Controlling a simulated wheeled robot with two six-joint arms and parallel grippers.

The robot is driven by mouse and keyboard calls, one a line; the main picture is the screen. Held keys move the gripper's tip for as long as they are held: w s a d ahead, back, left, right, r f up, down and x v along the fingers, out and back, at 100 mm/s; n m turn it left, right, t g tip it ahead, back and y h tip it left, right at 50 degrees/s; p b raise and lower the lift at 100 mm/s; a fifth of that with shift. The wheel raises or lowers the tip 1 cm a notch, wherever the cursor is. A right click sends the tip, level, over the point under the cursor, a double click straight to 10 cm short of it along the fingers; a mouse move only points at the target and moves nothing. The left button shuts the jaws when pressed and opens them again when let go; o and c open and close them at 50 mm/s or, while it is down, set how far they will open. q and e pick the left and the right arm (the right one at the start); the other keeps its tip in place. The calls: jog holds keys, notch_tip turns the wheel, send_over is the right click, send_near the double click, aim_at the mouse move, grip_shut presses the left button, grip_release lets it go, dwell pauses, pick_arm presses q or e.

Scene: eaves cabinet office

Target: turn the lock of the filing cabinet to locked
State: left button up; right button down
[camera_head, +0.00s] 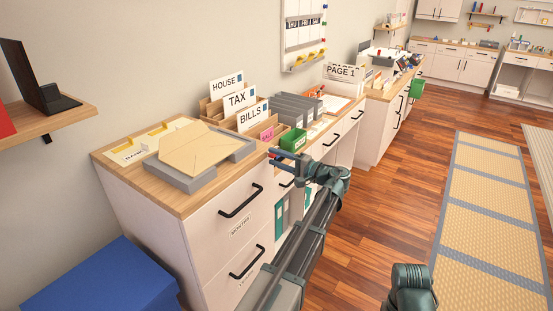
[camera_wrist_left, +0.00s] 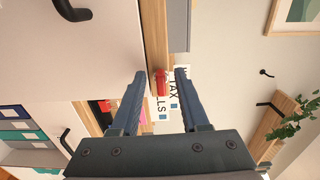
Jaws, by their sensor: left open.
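The white filing cabinet (camera_head: 187,225) with a wooden top stands at the left of the head view, its drawers bearing black handles. Its drawer front also fills the upper left of the left wrist view (camera_wrist_left: 90,55). My left gripper (camera_head: 274,157) is open and empty at the cabinet's right front corner, near the top's edge. In the left wrist view its two fingers (camera_wrist_left: 161,74) are spread. A small red piece (camera_wrist_left: 162,83) shows between the fingertips by the wooden edge; I cannot tell if it is the lock. I cannot make out the lock's position.
A grey tray with folders (camera_head: 200,152) lies on the cabinet top. Sorters with cards, grey files (camera_head: 297,110) and a green box (camera_head: 294,140) crowd the counter beyond. A blue box (camera_head: 100,280) stands left of the cabinet.

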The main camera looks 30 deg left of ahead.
pick_arm(q)
jog(key=s+d, duration=0.1)
jog(key=d, duration=1.2)
jog(key=shift+d, duration=0.4)
jog(key=shift+s, duration=0.1)
jog(key=s+d+f+m+h+p, duration=0.2)
jog(key=s+d+f+h+p, duration=0.3)
jog(key=s+d+f+h, duration=0.45)
jog(key=s+d+f+h+p, duration=0.1)
jog(key=s+d+f+h, duration=0.1)
jog(key=s+d, duration=0.4)
jog(key=s+d+f+m+g+h+p, duration=0.1)
jog(key=s+d+h, duration=0.4)
jog(key=s, duration=0.5)
jog(key=shift+d+f+p, duration=0.55)
jog(key=shift+d+p, duration=0.05)
jog(key=shift+d, duration=0.3)
